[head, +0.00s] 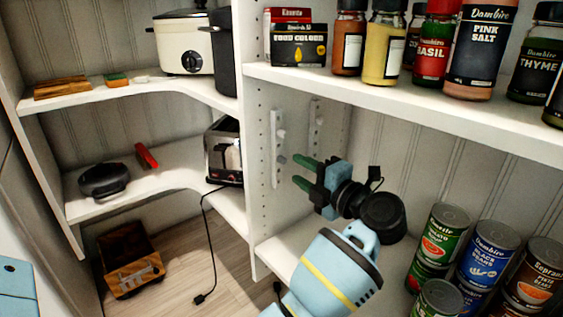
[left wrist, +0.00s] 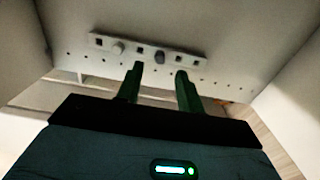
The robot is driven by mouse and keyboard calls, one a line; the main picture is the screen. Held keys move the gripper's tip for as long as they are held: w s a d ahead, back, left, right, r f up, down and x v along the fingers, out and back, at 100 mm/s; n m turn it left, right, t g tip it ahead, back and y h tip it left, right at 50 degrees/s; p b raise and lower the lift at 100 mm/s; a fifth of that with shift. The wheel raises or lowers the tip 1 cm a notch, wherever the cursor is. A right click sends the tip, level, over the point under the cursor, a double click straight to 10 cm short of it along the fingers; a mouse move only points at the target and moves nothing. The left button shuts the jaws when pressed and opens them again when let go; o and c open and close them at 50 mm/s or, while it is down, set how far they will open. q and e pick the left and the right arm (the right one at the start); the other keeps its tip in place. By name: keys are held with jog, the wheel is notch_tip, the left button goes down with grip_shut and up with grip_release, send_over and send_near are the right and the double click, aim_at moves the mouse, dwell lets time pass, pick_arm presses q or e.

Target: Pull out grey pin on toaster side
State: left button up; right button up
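A white strip with square holes (head: 276,140) is fixed to the upright shelf panel beside the toaster (head: 224,150). It also shows in the left wrist view (left wrist: 100,41). It carries a white pin (left wrist: 118,47) and, to its right, a dark grey pin (left wrist: 160,57); the grey pin (head: 282,159) is small in the head view. My left gripper (head: 298,170) points at the panel, its green fingers apart and empty. In the left wrist view the gripper (left wrist: 160,70) has the grey pin lined up between its fingertips, seemingly just beyond them. My right gripper is out of view.
A second strip with pins (head: 315,125) is farther back. A shelf with spice jars (head: 384,45) runs above my left arm; cans (head: 487,250) stand to its right. A black cord (head: 203,240) hangs below the toaster. The space around the fingers looks clear.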

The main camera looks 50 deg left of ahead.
aim_at(285, 161)
pick_arm(q)
jog(key=a+p, duration=0.1)
jog(key=a, duration=0.2)
jog(key=shift+w+a+r, duration=0.1)
jog(key=shift+w+a, duration=0.05)
jog(key=shift+a, duration=0.6)
jog(key=shift+p, duration=0.45)
dwell(0.6)
